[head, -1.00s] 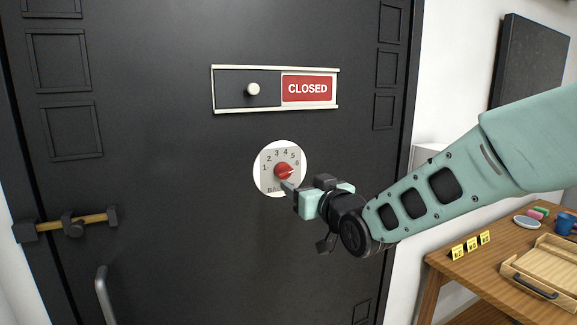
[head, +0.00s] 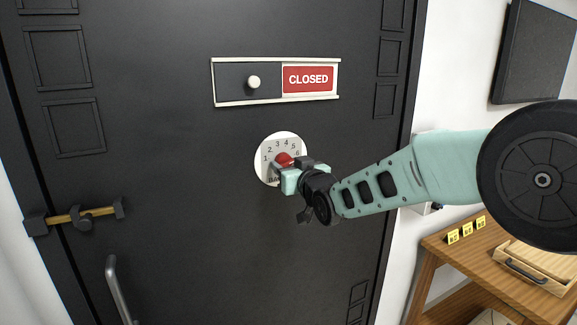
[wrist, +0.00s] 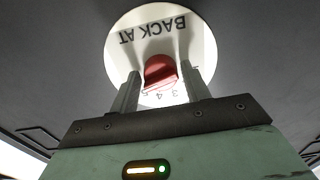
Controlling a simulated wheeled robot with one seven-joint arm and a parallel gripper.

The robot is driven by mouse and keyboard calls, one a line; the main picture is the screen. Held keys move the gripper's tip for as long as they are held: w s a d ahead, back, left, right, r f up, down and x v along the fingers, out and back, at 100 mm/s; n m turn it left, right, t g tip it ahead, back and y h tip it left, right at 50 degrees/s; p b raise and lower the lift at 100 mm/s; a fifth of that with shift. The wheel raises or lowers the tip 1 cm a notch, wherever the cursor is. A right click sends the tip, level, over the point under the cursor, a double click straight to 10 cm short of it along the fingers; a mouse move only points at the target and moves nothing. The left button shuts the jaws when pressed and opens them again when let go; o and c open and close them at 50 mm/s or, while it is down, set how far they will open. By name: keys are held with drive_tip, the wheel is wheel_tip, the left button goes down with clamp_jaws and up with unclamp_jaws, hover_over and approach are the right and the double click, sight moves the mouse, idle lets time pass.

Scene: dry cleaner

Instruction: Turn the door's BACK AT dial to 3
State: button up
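The BACK AT dial (head: 264,170) is a round white plate with numbers 1 to 6 on the black door. Its red knob (head: 284,158) is partly covered by my gripper (head: 285,168) in the head view. In the wrist view the knob (wrist: 160,70) sits between the two fingers of my gripper (wrist: 161,78). A narrow gap shows on each side, so the fingers look open around it. The plate (wrist: 203,45) appears upside down there, with BACK AT above and some numbers below the knob. I cannot tell exactly which number the knob points to.
A sliding sign (head: 308,79) reading CLOSED, with a white knob, is above the dial. A brass bolt (head: 90,214) and a door handle (head: 118,290) are at the left. A wooden table (head: 460,254) with yellow number markers (head: 467,229) and a tray (head: 540,263) stands at the right.

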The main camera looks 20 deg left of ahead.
drive_tip(key=c, duration=0.5)
drive_tip(key=shift+c, duration=0.2)
drive_tip(key=shift+b, duration=0.4)
drive_tip(key=shift+f+n+b, duration=0.25)
drive_tip(key=shift+n+b, duration=0.25)
drive_tip(key=shift+b, duration=0.55)
drive_tip(key=n+b, duration=0.6)
drive_tip(key=b, duration=0.5)
drive_tip(key=shift+n, duration=0.4)
drive_tip(key=n+b, duration=0.4)
drive_tip(key=b, duration=0.1)
drive_tip(key=shift+d+r+n, duration=0.1)
drive_tip(key=shift+r+n, duration=0.05)
drive_tip(key=shift+n, duration=0.15)
drive_tip(key=n+b, duration=0.2)
drive_tip(key=n, duration=0.1)
drive_tip(key=n+b, duration=0.1)
drive_tip(key=n, duration=0.1)
drive_tip(key=shift+r, duration=0.25)
drive_tip(key=shift+n, duration=0.3)
